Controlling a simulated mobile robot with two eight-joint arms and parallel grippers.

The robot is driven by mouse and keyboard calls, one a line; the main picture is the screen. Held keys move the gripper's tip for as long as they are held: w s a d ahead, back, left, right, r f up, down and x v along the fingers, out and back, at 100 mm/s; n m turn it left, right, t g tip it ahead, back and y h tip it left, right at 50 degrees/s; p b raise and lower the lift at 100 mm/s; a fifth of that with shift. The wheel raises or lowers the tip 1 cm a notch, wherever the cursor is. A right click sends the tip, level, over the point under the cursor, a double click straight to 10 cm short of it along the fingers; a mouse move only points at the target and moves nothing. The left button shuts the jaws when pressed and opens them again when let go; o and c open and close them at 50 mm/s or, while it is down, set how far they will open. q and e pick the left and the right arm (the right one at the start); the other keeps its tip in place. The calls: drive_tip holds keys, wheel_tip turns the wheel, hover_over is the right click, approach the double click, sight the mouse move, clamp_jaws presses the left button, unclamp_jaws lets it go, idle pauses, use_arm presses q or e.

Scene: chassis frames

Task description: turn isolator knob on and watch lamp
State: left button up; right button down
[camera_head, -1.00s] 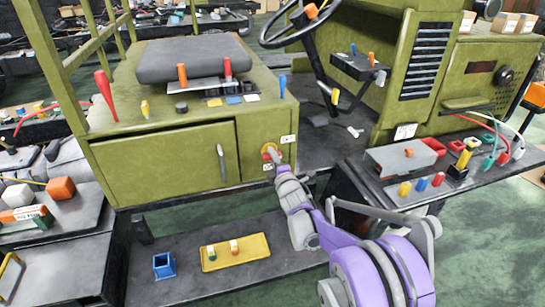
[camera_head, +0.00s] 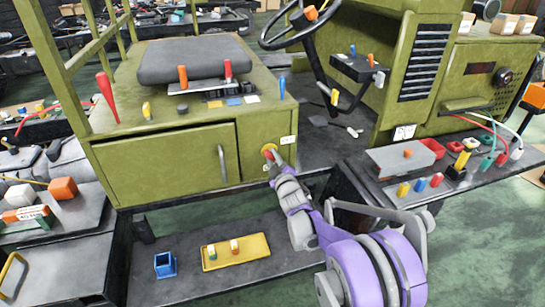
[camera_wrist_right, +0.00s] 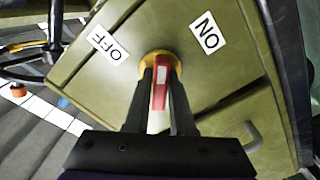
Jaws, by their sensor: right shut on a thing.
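The isolator knob is red with a pale stripe on a yellow round base, on the olive cabinet front; it shows in the right wrist view (camera_wrist_right: 160,90) and small in the head view (camera_head: 268,149). My right gripper (camera_head: 273,157) is shut on the knob, with one dark finger on each side of it in the wrist view (camera_wrist_right: 161,88). A white OFF label (camera_wrist_right: 108,42) is upper left of the knob there and an ON label (camera_wrist_right: 207,35) upper right. I cannot clearly pick out the lamp. My left gripper is not in view.
The cabinet door handle (camera_head: 222,163) is left of the knob. A grey box (camera_head: 393,160) and several small coloured parts lie on the right bench. A dark round fitting (camera_head: 503,76) is on the right panel.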

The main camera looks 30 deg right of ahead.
drive_tip(key=m, duration=0.4)
drive_tip(key=shift+m, duration=0.3)
drive_tip(key=m, duration=0.4)
drive_tip(key=shift+p, duration=0.3)
drive_tip(key=shift+m, duration=0.3)
drive_tip(key=c, duration=0.8)
unclamp_jaws()
drive_tip(key=v, duration=1.1)
drive_tip(key=shift+a, duration=0.1)
